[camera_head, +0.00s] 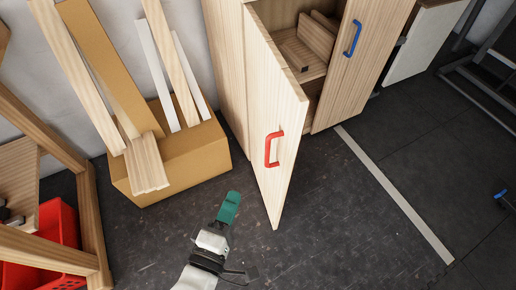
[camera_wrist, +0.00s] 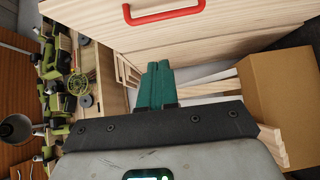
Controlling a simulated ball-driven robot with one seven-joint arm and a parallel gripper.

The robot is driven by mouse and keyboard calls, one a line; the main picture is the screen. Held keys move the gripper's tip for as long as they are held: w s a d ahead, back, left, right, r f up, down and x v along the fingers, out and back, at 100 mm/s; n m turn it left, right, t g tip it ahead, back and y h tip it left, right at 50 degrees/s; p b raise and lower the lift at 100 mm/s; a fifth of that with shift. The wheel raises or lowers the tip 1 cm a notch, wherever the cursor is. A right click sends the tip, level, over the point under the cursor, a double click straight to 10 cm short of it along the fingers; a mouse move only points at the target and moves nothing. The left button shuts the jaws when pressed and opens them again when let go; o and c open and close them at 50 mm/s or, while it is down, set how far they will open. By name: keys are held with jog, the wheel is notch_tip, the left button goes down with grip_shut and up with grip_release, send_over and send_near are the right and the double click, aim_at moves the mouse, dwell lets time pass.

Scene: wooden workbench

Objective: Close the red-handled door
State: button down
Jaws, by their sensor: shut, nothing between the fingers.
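The red-handled door (camera_head: 276,95) is a pale wooden panel hinged at its left on a wooden cabinet. It stands open, swung out toward me. Its red handle (camera_head: 273,149) is on the outer face near the free edge; the handle also shows at the top of the wrist view (camera_wrist: 163,14). My gripper (camera_head: 229,207), with green fingers, is to the left of the door's free edge and apart from it. In the wrist view the fingers (camera_wrist: 157,84) are together with nothing between them, below the handle in the picture.
A second door with a blue handle (camera_head: 352,38) stands at the right of the cabinet opening, with wooden pieces (camera_head: 312,38) inside. A cardboard box (camera_head: 185,160) with planks is left of the cabinet. A red crate (camera_head: 58,240) is far left. The dark floor in front is clear.

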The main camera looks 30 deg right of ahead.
jog(key=s+d+b+x, duration=0.1)
jog(key=x, duration=1.1)
jog(key=shift+d+r+t, duration=0.3)
jog(key=shift+r, duration=0.25)
jog(key=shift+s, duration=0.1)
